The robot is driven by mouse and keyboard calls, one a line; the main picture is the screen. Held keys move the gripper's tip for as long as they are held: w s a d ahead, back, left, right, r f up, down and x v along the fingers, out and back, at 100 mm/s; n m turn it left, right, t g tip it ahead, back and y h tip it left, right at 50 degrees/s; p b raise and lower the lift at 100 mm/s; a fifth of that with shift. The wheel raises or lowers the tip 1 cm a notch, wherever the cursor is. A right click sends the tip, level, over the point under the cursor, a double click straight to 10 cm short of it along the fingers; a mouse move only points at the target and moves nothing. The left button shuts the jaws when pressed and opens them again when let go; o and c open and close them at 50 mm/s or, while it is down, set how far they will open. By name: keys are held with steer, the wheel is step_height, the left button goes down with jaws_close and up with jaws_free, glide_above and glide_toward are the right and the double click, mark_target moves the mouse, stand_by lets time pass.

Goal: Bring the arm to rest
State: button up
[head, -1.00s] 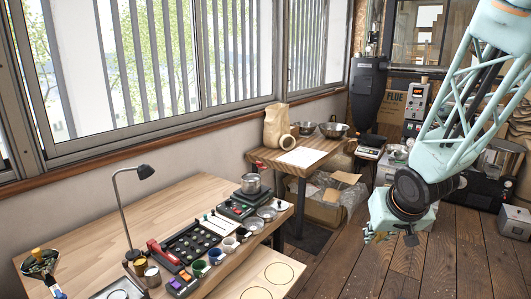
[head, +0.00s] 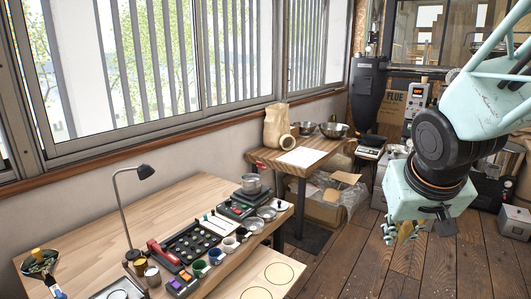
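My arm (head: 465,120) comes in from the upper right of the head view, pale turquoise with a black joint. Its end hangs to the right of the wooden workbench, over the plank floor. My gripper (head: 402,233) points downward below the turquoise wrist block and is small in the picture. I cannot make out whether its fingers are apart or together. I see nothing held in it.
A second table (head: 290,157) with a paper bag (head: 277,128) and metal bowls (head: 334,130) stands behind. The floor (head: 350,250) between bench and arm is clear.

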steer(key=s+a+r, duration=0.2)
steer(key=s+a, duration=0.1)
steer(key=s, duration=0.5)
steer(key=s+a+r+g+y, duration=0.1)
steer(key=s+a+r, duration=0.1)
steer(key=s, duration=0.7)
steer(key=s+a+r+n+y, duration=0.1)
steer(key=s+a+r, duration=0.2)
steer(key=s, duration=0.5)
steer(key=shift+s+a+g, duration=0.3)
steer(key=shift+s+a, duration=0.05)
steer(key=shift+a, duration=0.3)
